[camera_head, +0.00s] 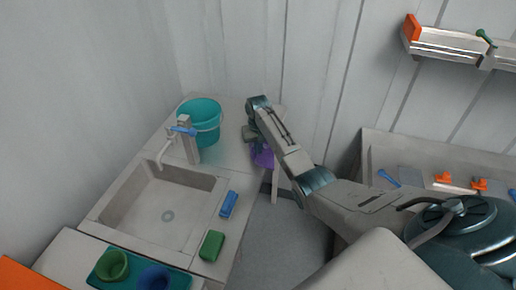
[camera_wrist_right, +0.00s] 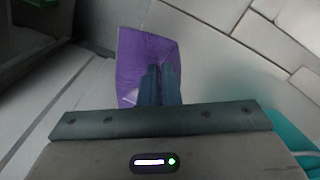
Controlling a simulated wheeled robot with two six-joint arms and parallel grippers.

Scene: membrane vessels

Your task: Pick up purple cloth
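The purple cloth (camera_head: 263,156) shows at the right edge of the sink counter in the head view, partly hidden by my right arm. In the right wrist view the cloth (camera_wrist_right: 141,58) is spread around and beyond my fingertips. My right gripper (camera_wrist_right: 160,70) has its two fingers close together with no clear gap, and they overlap the lower middle of the cloth; they look shut on it. In the head view the right gripper (camera_head: 253,136) is over the counter's right edge. My left gripper is not in view.
A teal bucket (camera_head: 200,120) stands at the back of the counter beside the tap (camera_head: 185,140). A sink basin (camera_head: 160,205), a blue sponge (camera_head: 228,204) and a green sponge (camera_head: 211,246) are nearer. A tray (camera_head: 120,280) with cups is in front. A workbench (camera_head: 400,150) stands at right.

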